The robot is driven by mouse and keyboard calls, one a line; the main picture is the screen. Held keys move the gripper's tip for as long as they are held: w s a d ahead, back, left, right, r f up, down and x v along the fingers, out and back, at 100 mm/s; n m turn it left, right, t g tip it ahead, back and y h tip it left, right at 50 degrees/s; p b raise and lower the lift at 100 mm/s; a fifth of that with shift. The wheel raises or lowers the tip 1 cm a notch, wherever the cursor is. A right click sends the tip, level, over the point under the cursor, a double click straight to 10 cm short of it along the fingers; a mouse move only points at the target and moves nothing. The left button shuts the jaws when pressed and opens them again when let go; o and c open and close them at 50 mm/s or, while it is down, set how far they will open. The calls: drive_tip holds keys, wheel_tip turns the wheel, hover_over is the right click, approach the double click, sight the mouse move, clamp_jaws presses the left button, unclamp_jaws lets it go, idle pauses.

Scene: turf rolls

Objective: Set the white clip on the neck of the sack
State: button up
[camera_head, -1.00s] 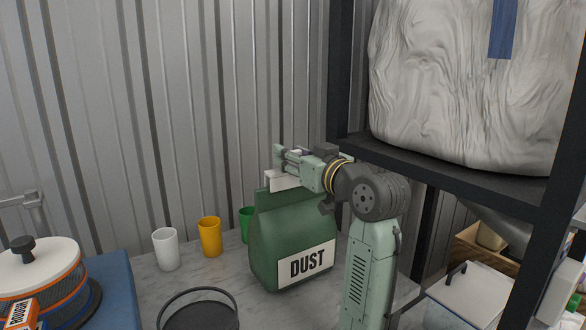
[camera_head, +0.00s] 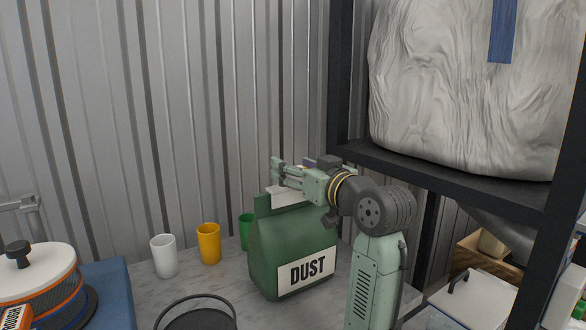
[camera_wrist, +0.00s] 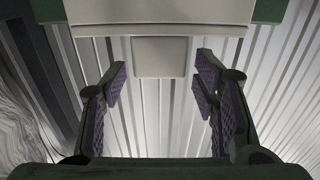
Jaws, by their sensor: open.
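The green sack (camera_head: 290,240), labelled DUST, stands upright on the grey worktop. The white clip (camera_head: 284,193) sits across the folded neck at the sack's top. In the wrist view the clip (camera_wrist: 160,10) spans the top of the picture, with green sack on both sides of it. Its pale tab (camera_wrist: 160,57) points down toward the space between my fingers. My gripper (camera_head: 278,171) is just above and beside the clip in the head view. In the wrist view my gripper (camera_wrist: 160,78) is open, with a gap between the tab and each finger.
White (camera_head: 164,256), orange (camera_head: 209,243) and green (camera_head: 246,231) cups stand left of the sack. A dark round container (camera_head: 198,320) is in front. A dark shelf frame (camera_head: 450,185) bearing a large pale sack (camera_head: 470,100) rises at right, close to my arm. Corrugated wall lies behind.

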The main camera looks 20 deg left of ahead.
drive_tip(key=b+v, duration=0.2)
drive_tip(key=v, duration=0.9)
drive_tip(key=shift+b, duration=0.4)
